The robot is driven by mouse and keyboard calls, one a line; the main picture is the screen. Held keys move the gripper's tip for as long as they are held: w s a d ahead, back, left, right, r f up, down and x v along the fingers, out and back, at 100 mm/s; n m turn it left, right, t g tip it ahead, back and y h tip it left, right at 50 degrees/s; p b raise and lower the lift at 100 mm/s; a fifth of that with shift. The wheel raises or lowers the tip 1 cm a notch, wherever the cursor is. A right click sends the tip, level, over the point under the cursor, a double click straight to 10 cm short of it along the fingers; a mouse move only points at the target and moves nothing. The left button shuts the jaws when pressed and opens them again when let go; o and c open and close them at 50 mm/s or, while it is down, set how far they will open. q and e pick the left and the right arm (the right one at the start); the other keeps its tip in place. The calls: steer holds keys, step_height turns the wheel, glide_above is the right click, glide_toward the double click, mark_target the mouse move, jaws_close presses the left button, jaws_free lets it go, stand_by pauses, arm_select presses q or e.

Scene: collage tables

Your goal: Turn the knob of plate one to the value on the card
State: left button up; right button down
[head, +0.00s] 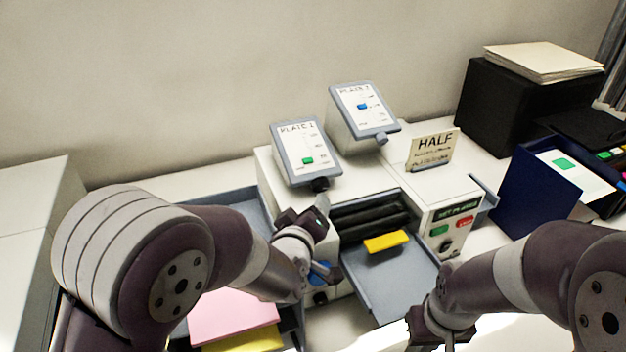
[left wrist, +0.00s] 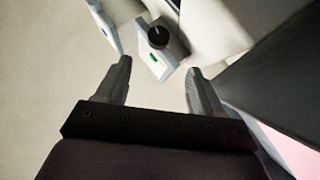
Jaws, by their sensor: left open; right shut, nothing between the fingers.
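The plate one panel (head: 296,141) is a tilted grey-framed display with a green marker low on its scale. Its black knob (head: 320,184) sits at the lower right corner; in the left wrist view the knob (left wrist: 158,37) lies beyond and between the fingers. My left gripper (head: 314,207) is open and empty, just below and in front of this knob, apart from it. A cream card (head: 433,147) reads "HALF", with smaller illegible print below. My right gripper (head: 432,335) is shut and empty low in the head view, away from the plates; its tips are hard to make out.
The plate two panel (head: 364,106), with a blue marker and grey knob (head: 381,139), stands right of plate one. The white machine (head: 425,205) has red and green buttons.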

arm_select(q)
steer(key=p, duration=0.3)
glide_toward(320, 188)
steer(key=shift+w+d+r, duration=0.1)
steer(key=shift+w+d, duration=0.05)
steer(key=shift+w, duration=0.65)
steer(key=p+x, duration=0.2)
steer(key=x, duration=0.5)
steer(key=shift+s+p, duration=0.1)
steer(key=shift+p, duration=0.3)
steer(key=shift+s, duration=0.1)
steer(key=shift+f, duration=0.25)
steer(key=c, duration=1.1)
